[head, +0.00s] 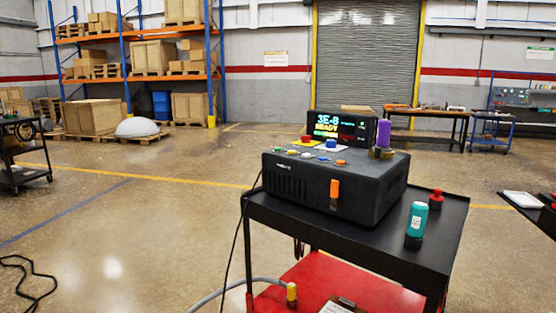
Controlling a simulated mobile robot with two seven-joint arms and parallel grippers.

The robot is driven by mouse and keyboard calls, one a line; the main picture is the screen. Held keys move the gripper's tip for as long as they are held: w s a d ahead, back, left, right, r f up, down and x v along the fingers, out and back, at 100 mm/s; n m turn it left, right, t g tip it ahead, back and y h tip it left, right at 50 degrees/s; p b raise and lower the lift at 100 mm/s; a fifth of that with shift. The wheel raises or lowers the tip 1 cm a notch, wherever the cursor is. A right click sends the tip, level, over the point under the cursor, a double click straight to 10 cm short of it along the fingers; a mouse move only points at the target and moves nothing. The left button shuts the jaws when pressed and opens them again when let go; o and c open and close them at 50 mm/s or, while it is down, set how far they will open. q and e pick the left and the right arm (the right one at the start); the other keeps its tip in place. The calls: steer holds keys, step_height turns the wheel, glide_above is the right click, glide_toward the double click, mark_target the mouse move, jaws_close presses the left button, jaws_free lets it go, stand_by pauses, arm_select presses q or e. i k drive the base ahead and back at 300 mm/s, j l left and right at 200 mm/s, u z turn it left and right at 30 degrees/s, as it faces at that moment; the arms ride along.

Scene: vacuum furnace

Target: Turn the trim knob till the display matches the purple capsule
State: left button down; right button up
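A dark control box (300,188) stands on a black-topped cart. At its back a small display (341,127) is lit and reads what looks like 3E-8, with READY below it. A purple capsule (384,133) stands upright at the box's right rear, beside the display, with a dark and brassy base under it. Several coloured controls, among them a blue one (331,143) and an orange one (341,162), sit on the box's top. I cannot tell which part is the trim knob. Neither of my grippers is in view.
On the cart top (371,240), right of the box, stand a teal capsule (417,220) and a red-topped piece (436,198). An orange handle (335,190) is on the box's front. A dark surface with a white tray (522,199) is at right. The floor left of the cart is mostly clear.

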mark_target(330, 144)
steer(key=i+j+z, duration=0.3)
steer(key=j, duration=0.35)
steer(key=i+j+z, duration=0.15)
steer(key=i+j, duration=0.15)
steer(key=i+j+z, duration=0.15)
steer(key=j, duration=0.3)
